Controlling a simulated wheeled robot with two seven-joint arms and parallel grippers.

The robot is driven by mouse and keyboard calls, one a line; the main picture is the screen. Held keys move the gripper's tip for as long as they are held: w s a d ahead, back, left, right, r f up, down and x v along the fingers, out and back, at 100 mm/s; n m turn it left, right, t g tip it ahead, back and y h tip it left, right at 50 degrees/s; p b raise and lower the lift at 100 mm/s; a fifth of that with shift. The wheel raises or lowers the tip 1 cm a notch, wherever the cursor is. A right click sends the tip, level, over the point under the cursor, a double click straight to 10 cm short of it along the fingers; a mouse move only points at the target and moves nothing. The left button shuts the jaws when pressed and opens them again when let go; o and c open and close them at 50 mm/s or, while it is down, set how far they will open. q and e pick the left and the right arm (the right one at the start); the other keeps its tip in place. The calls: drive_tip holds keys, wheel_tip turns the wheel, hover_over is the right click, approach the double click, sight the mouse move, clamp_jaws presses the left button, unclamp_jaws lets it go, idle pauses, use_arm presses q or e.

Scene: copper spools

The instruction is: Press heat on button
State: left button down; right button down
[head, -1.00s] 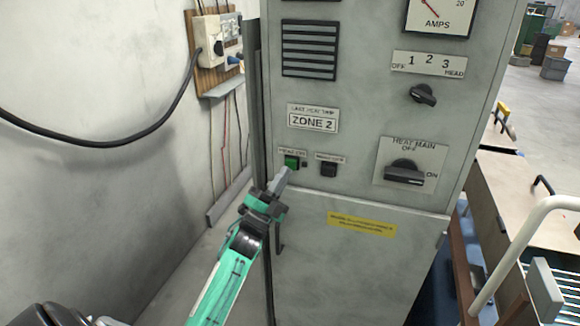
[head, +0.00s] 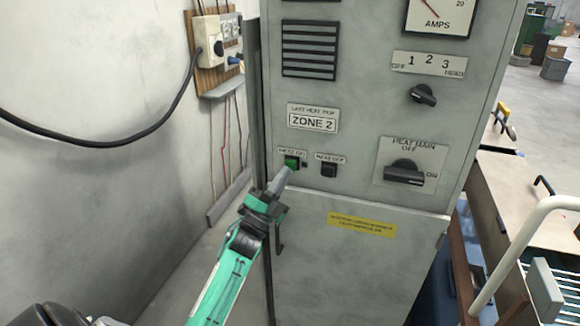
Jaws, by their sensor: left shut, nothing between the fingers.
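The green heat on button (head: 291,162) sits under a small "HEAT ON" label on the grey cabinet (head: 350,260). The black heat off button (head: 329,170) is just to its right. My left gripper (head: 287,171) is shut and empty, its fingertips just below the green button and overlapping its lower edge in the picture. I cannot tell whether the tips touch the button. My right gripper is not in view.
The heat main knob (head: 404,172) and a smaller selector knob (head: 423,95) stick out to the right. A dark handle (head: 280,236) is below my gripper. A wall lies left, with a socket box (head: 218,40) and black cable (head: 120,142). A white rail (head: 510,255) stands at right.

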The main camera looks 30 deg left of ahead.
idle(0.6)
use_arm(q)
drive_tip(key=shift+w+a+h, duration=0.1)
drive_tip(key=shift+w+h, duration=0.2)
drive_tip(key=shift+w, duration=0.1)
drive_tip(key=shift+w+a+b, duration=0.1)
drive_tip(key=shift+w+b, duration=0.3)
drive_tip(key=shift+b, duration=0.1)
idle(0.4)
drive_tip(key=shift+s, duration=0.15)
drive_tip(key=shift+s+d, duration=0.2)
drive_tip(key=shift+s, duration=0.5)
drive_tip(key=shift+s+d+p, duration=0.2)
drive_tip(key=shift+s, duration=0.6)
drive_tip(key=shift+s+d+p, duration=0.2)
drive_tip(key=shift+s+p, duration=0.05)
drive_tip(key=shift+s, duration=0.6)
drive_tip(key=shift+s+d+p, duration=0.2)
drive_tip(key=shift+s, duration=0.6)
